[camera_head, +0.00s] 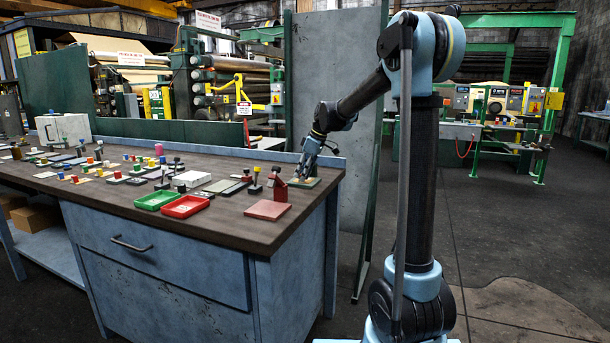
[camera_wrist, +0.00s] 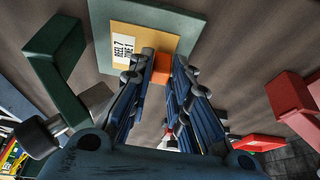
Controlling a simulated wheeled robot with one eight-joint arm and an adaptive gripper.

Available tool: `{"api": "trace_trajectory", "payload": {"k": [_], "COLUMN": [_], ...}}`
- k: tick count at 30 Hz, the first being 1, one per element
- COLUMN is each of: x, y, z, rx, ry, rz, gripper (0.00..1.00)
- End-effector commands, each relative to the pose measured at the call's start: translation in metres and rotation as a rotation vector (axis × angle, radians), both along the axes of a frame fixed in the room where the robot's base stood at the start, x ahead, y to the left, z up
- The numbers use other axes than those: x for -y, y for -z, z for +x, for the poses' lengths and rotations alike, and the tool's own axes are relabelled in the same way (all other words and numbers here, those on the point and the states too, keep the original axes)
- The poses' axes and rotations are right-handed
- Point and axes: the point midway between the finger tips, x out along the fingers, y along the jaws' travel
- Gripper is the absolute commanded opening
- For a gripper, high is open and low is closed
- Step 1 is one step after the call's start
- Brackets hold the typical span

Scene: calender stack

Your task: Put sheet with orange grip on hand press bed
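The sheet (camera_wrist: 127,42) is yellow with a white printed label, partly reading "REEL 7". Its small orange grip (camera_wrist: 162,68) stands between the two fingertips of my gripper (camera_wrist: 161,66), with a finger against each side. The sheet lies over a flat green bed (camera_wrist: 190,22), which also shows in the head view (camera_head: 312,183) at the table's right end. I cannot tell whether the sheet's underside touches the bed. In the head view my gripper (camera_head: 303,177) reaches down over this bed and hides most of the sheet. A green bracket (camera_wrist: 60,60) stands beside the bed.
A red post (camera_head: 279,188) and a reddish plate (camera_head: 267,210) stand close to the left of my gripper. Red (camera_head: 186,207) and green (camera_head: 155,200) trays sit near the table's front edge. Several small knobbed pieces crowd the table's left and middle.

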Motion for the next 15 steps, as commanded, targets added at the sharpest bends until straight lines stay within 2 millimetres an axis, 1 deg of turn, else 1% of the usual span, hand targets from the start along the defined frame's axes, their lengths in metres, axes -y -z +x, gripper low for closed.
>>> {"api": "trace_trajectory", "payload": {"k": [10,13,15], "x": [0.000,0.002,0.005], "y": [-0.001,-0.006,-0.012], "z": [0.000,-0.001,-0.001], "rx": [0.000,0.000,0.000], "ry": [0.000,0.000,0.001], "rz": [0.000,0.000,0.000], "gripper": [0.25,0.25,0.25]}}
